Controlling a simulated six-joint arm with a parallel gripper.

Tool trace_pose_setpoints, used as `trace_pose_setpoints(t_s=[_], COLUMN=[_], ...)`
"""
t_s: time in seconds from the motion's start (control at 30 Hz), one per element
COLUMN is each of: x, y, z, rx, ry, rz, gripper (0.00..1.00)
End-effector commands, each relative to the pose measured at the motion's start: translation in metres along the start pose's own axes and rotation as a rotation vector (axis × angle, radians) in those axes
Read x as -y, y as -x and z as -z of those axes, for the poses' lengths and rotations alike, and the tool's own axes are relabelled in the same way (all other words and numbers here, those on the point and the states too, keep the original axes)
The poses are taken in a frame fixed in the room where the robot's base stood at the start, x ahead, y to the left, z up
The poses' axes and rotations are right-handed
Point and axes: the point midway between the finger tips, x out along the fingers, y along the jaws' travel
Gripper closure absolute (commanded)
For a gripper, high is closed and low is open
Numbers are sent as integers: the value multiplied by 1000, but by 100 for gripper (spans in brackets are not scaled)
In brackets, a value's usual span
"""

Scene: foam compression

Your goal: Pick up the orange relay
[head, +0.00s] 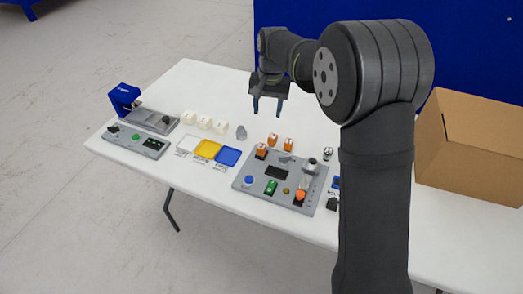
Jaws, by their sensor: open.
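Small orange blocks that look like relays sit around the grey control panel (278,184). Two orange relays (272,139) (289,144) stand on the table just behind the panel. Another orange block (262,151) is at the panel's back left corner. A further orange piece (299,196) is at its front right. My gripper (266,112) is open and empty, fingers pointing down, above the table and behind the orange blocks. It touches nothing that I can see.
White, yellow and blue trays (208,149) lie left of the panel, with white blocks (204,121) behind them. A blue and grey device (125,98) stands at the far left. A cardboard box (470,145) is at right. My arm hides part of the table's right side.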

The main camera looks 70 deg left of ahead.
Motion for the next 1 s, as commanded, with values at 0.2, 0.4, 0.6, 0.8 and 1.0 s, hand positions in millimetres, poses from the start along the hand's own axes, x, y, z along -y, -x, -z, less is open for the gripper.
trace_pose_setpoints(t_s=[0.2,0.4,0.6,0.8,1.0], x=[18,20,17,14,13], y=[-17,-31,-72,-114,-138], z=[0,1,0,1,2], rx=[-7,-11,-8,-9,-11], ry=[-201,-246,-245,-245,-244], rz=[-50,-61,-62,-60,-59], gripper=[49,49,49,49,49])
